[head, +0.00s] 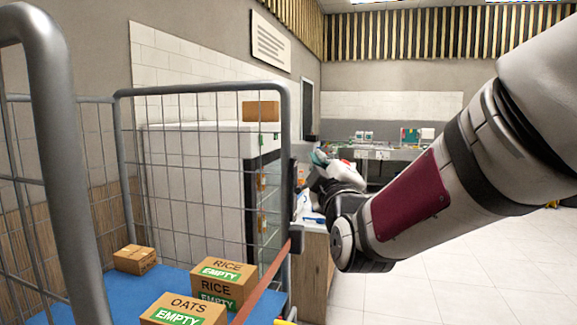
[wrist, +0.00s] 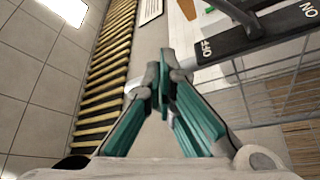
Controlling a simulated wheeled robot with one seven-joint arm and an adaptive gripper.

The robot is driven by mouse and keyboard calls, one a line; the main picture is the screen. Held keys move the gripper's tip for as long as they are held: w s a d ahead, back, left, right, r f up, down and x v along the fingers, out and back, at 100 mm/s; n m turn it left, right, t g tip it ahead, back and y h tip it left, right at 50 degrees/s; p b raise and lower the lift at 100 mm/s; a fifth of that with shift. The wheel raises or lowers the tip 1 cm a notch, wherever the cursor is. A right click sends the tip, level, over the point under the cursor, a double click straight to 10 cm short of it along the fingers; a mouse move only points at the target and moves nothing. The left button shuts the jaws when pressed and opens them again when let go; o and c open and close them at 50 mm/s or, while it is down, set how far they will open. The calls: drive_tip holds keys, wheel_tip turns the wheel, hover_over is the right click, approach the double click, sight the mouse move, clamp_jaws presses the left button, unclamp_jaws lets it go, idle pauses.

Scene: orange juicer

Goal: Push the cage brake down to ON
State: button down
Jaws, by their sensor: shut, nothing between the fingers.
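The cage brake (wrist: 265,31) shows in the wrist view at upper right as a dark bar with white OFF and ON lettering. A grey piece crosses the bar between the two words. In the head view I cannot clearly make out the brake. The grey tubular cage (head: 203,90) with wire mesh stands at left. My gripper (wrist: 163,72) is shut and empty, teal pads together, left of the OFF end in the wrist picture and apparently apart from the bar. In the head view it is small and partly hidden near the cage's right post.
The cage holds a blue base (head: 120,285), a RICE carton (head: 217,272), an OATS carton (head: 183,309) and a small brown box (head: 134,259). An orange strap (head: 265,283) runs across the front. A counter stands behind my arm; the tiled floor (head: 440,285) at right is clear.

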drive_tip(key=w+d, duration=0.1)
drive_tip(key=w+d+p, duration=0.1)
drive_tip(key=w, duration=0.1)
drive_tip(key=w+d, duration=0.1)
drive_tip(key=shift+w+f+p, duration=0.2)
drive_tip(key=shift+f+p, duration=0.2)
drive_tip(key=shift+w, duration=0.1)
